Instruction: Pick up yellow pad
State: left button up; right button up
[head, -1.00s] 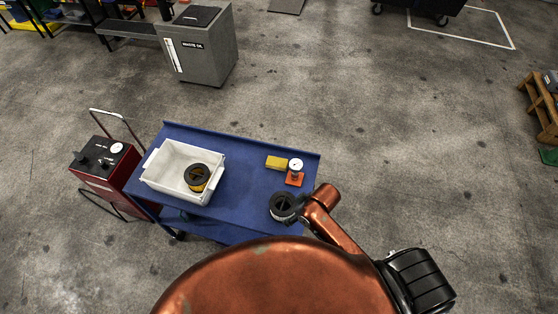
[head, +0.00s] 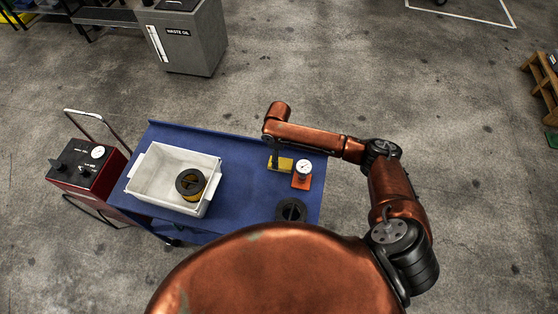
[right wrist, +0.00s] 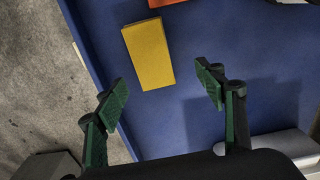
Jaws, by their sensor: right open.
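The yellow pad (head: 284,165) lies flat on the blue cart top (head: 241,181), towards its right end. It is a plain yellow block in the right wrist view (right wrist: 148,53). My right gripper (head: 275,158) hangs over the pad's left end in the head view, and its fingers are small there. In the right wrist view my right gripper (right wrist: 163,88) is open and empty, with green finger pads spread wide. The pad shows between and beyond the fingertips, and no finger appears to grip it. My left gripper is not in view.
An orange-based dial gauge (head: 302,174) stands close right of the pad. A black ring (head: 291,209) lies nearer me. A white bin (head: 152,178) holding a black and yellow spool (head: 190,184) stands left. The cart's middle is clear.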

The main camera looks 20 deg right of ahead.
aim_at(281, 162)
jog(key=shift+w+d, duration=0.3)
jog(key=f, duration=0.3)
jog(key=shift+s+d+f+p, duration=0.1)
jog(key=shift+s+d+p, duration=0.05)
jog(key=shift+d+p, duration=0.25)
notch_tip(281, 162, down, 4)
jog(key=shift+d+f+p, duration=0.1)
jog(key=shift+d+p, duration=0.05)
jog(key=shift+p, duration=0.15)
jog(key=c, duration=1.2)
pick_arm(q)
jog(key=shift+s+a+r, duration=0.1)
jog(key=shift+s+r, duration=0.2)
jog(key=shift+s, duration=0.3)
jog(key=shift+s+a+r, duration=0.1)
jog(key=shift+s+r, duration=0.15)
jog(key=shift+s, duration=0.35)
pick_arm(e)
jog(key=shift+c, duration=0.2)
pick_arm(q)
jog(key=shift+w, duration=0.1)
